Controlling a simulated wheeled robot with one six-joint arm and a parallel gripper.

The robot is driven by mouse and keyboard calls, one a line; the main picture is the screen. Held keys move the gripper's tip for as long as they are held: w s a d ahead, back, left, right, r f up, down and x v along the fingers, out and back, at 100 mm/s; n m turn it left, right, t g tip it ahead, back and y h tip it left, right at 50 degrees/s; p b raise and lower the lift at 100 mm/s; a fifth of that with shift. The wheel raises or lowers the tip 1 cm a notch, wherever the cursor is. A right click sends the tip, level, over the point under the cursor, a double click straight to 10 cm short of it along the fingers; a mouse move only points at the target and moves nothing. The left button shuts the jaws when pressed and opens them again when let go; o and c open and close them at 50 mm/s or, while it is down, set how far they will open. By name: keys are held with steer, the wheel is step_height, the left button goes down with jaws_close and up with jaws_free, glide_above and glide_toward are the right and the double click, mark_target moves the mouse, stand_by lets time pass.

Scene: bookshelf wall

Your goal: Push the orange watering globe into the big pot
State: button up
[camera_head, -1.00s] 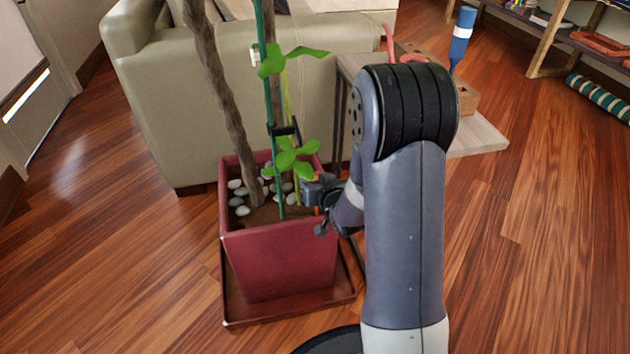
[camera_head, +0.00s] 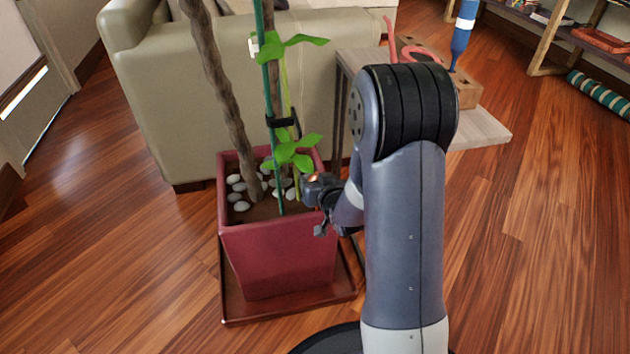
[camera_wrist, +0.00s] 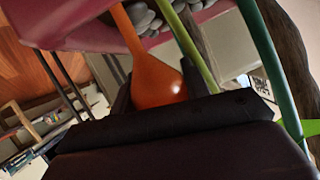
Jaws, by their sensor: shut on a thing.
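The orange watering globe (camera_wrist: 158,82) is large in the wrist view. Its bulb sits between the dark fingers of my gripper (camera_head: 315,184), which is shut on it. Its narrow stem runs to the top of the wrist picture, across the pot's wall and beside the stones; the tip is out of frame. The big pot (camera_head: 275,255) is burgundy and square, with soil and pale stones (camera_head: 240,190). My gripper is at the pot's right rim. I cannot tell whether the stem touches the soil.
A thick trunk (camera_head: 222,100), a green stake (camera_head: 268,90) and leafy stems (camera_head: 293,152) rise from the pot, close to my gripper. The pot stands in a tray (camera_head: 240,312). A sofa (camera_head: 160,110) is behind, and a low table (camera_head: 485,128) is behind right.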

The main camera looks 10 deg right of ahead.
step_height(320, 180, up, 14)
steer(key=p, duration=1)
steer(key=shift+r, duration=0.25)
stand_by(0.7)
stand_by(0.5)
